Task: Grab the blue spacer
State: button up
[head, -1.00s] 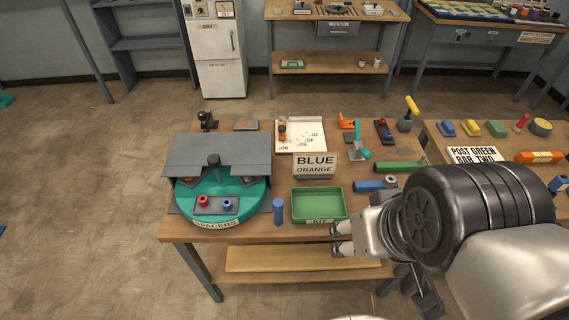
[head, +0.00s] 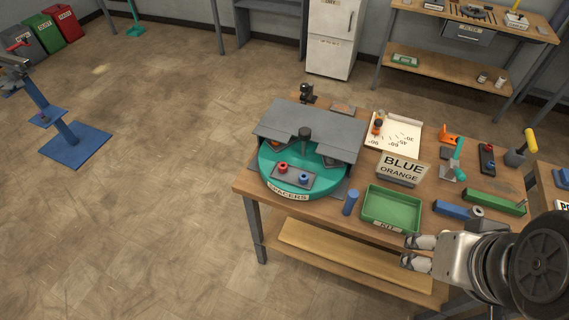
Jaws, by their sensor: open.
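The blue spacer (head: 304,178) is a small ring-like piece on a grey plate (head: 291,185) on the teal turntable (head: 271,183) labelled SPACERS. A red spacer (head: 282,167) sits to its left on the same plate. A grey cover (head: 312,133) hides the back of the turntable. My gripper (head: 407,251) is open and empty at the table's front edge, below the green tray, well to the right of the blue spacer.
A blue cylinder (head: 350,202) stands between the turntable and the green tray (head: 391,206) marked KIT. Blue and green bars (head: 495,201) lie to the right.

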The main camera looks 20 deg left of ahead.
aim_at(303, 177)
jog(key=i+j, duration=0.15)
jog(key=i, duration=0.15)
jog(key=i+u, duration=0.1)
jog(key=u, duration=0.3)
jog(key=i+u, duration=0.1)
jog(key=u, duration=0.3)
jog(key=i+u, duration=0.1)
jog(key=u, duration=0.75)
jog(key=i+l, duration=0.05)
